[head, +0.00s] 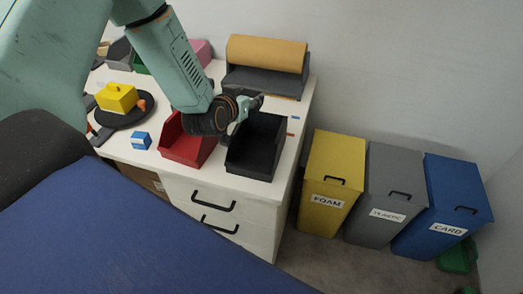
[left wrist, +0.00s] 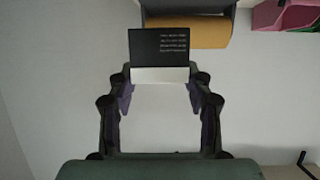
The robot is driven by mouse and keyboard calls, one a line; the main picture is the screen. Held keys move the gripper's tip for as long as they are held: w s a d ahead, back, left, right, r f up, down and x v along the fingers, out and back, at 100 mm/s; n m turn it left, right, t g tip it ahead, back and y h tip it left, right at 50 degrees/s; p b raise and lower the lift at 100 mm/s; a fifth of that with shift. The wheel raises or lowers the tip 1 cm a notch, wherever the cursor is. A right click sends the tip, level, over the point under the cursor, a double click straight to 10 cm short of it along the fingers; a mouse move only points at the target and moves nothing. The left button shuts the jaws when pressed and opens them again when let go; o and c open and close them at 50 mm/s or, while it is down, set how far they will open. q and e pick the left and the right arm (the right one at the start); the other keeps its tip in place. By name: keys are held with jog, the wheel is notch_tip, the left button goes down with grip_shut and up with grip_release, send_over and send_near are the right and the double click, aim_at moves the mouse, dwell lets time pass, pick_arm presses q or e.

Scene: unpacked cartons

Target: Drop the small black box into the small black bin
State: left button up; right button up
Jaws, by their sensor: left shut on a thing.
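The small black box (left wrist: 158,46) is between my left gripper's fingertips (left wrist: 159,78) in the left wrist view. It has pale print and a white band along its near edge. In the head view my left gripper (head: 246,104) is shut on it, above the back left part of the small black bin (head: 254,162). The box cannot be made out clearly there against the dark fingers. The bin is open-topped and stands on the white table; my gripper hides part of its back rim. My right gripper is in neither view.
A red bin (head: 186,150) stands left of the black bin. A brown roll (head: 266,52) lies behind. A blue box (head: 141,140) and a yellow item (head: 116,97) on a black disc are further left. Yellow, grey and blue waste bins (head: 333,180) stand right of the table.

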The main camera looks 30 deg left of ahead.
pick_arm(q)
jog(key=shift+d+f+b, duration=0.25)
jog(key=shift+f+b, duration=0.15)
jog(key=shift+f, duration=0.1)
jog(key=shift+d+f+b, duration=0.2)
jog(key=shift+f+b, duration=0.2)
jog(key=shift+f, duration=0.05)
jog(key=f+b, duration=0.1)
jog(key=a+f+b, duration=0.1)
jog(key=f, duration=0.1)
jog(key=shift+b, duration=0.3)
jog(key=shift+d+r, duration=0.1)
jog(key=shift+d, duration=0.35)
jog(key=o, duration=0.8)
jog(key=shift+s+a, duration=0.1)
jog(key=shift+a, duration=0.2)
jog(key=shift+o, duration=1.2)
jog(key=shift+d, duration=0.25)
jog(key=s, duration=0.1)
send_near(250, 112)
jog(key=shift+s+r, duration=0.3)
jog(key=shift+s, duration=0.4)
jog(key=shift+a+f, duration=0.1)
